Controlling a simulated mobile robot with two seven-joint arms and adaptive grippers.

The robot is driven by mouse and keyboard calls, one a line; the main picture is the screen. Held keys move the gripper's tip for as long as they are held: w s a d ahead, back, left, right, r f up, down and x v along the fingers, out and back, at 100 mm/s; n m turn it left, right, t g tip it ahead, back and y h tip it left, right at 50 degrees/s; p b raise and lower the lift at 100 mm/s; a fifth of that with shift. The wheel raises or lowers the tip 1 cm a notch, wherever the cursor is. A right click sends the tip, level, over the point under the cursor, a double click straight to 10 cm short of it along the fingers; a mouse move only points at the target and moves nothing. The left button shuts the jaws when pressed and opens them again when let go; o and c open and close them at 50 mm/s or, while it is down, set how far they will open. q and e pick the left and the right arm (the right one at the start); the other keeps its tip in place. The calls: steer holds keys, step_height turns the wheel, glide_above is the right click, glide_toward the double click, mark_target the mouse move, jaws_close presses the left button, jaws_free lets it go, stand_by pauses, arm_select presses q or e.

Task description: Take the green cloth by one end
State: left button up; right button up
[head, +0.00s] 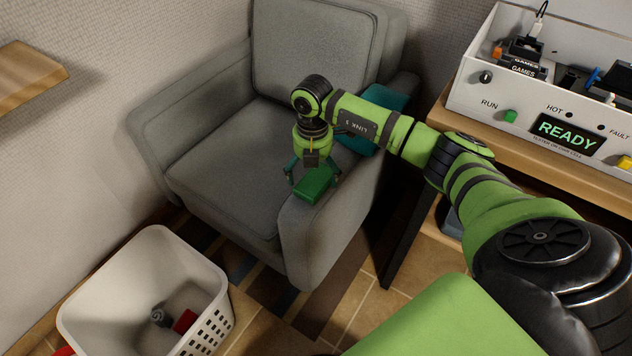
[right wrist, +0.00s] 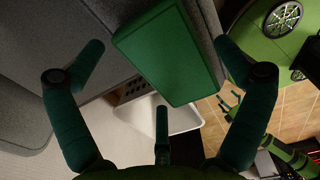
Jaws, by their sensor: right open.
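The green cloth (head: 318,184) looks like a folded, flat block. It lies at the front of the armchair's right armrest and overhangs its edge. My right gripper (head: 310,174) is just above it, pointing down, open and empty. In the right wrist view the cloth (right wrist: 168,50) sits between the spread fingers of the right gripper (right wrist: 160,72), closer to the finger on the right. I cannot tell whether any finger touches it. What seems to be my left gripper (right wrist: 230,104) shows small at the right of the right wrist view, its opening unclear.
The grey armchair (head: 220,150) stands against the wall with a teal cushion (head: 392,100) at its right side. A white basket (head: 100,290) with a few small items stands at the lower left. A desk with a READY panel (head: 568,134) is at the right.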

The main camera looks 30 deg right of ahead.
steer(key=shift+f, duration=0.1)
steer(key=shift+c, duration=0.4)
steer(key=c, duration=0.9)
steer(key=shift+o, duration=0.2)
